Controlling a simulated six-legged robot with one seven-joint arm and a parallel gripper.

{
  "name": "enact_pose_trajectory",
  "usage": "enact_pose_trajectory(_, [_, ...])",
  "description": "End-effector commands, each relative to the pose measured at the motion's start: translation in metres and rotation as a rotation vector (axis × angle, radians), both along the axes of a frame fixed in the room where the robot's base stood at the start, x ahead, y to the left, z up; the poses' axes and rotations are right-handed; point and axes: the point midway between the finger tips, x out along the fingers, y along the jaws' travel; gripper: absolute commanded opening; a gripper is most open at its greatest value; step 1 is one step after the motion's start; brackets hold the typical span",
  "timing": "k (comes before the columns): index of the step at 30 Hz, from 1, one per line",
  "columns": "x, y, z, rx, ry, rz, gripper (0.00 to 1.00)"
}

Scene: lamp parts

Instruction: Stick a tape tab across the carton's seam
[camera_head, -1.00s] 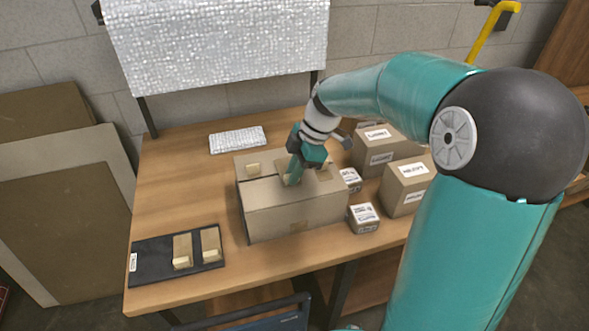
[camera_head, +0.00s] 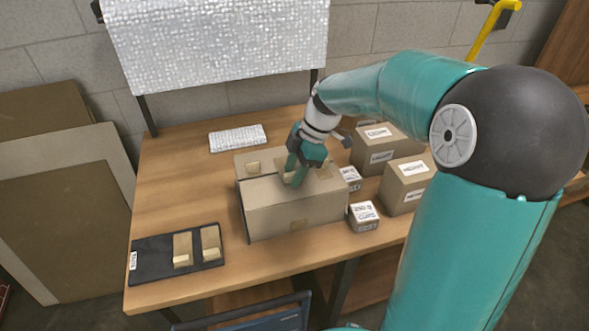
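The carton (camera_head: 270,213) stands on the wooden table, its top closed with a seam running across it. My gripper (camera_head: 295,178) points down at the middle of the carton's top, at a tan tab there. The fingers hide much of that tab and the seam, so I cannot tell whether they grip it. Two tan tabs, one at left (camera_head: 182,247) and one at right (camera_head: 210,240), lie on a black mat (camera_head: 150,263).
Labelled boxes (camera_head: 405,185) stand right of the carton, with small labelled cubes (camera_head: 363,216) close beside it. A white bubbled pad (camera_head: 237,138) lies behind. A bubble-wrap sheet (camera_head: 215,45) hangs at the back.

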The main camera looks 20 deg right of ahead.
Motion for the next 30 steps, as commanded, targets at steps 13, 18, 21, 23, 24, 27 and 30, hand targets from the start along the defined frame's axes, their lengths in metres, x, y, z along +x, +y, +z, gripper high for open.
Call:
enact_pose_trajectory(13, [0.001, -0.028, 0.068, -0.002, -0.005, -0.001, 0.39])
enact_pose_trajectory(18, [0.001, -0.042, 0.101, -0.002, -0.004, -0.001, 0.39])
enact_pose_trajectory(21, [0.001, -0.048, 0.115, -0.001, -0.002, -0.001, 0.39])
enact_pose_trajectory(23, [0.001, -0.050, 0.121, -0.001, -0.002, -0.001, 0.39])
enact_pose_trajectory(24, [0.000, -0.051, 0.123, 0.000, -0.001, 0.000, 0.39])
enact_pose_trajectory(27, [0.000, -0.052, 0.127, 0.000, 0.000, 0.000, 0.39])
enact_pose_trajectory(30, [-0.001, -0.052, 0.128, -0.004, 0.001, -0.004, 0.39])
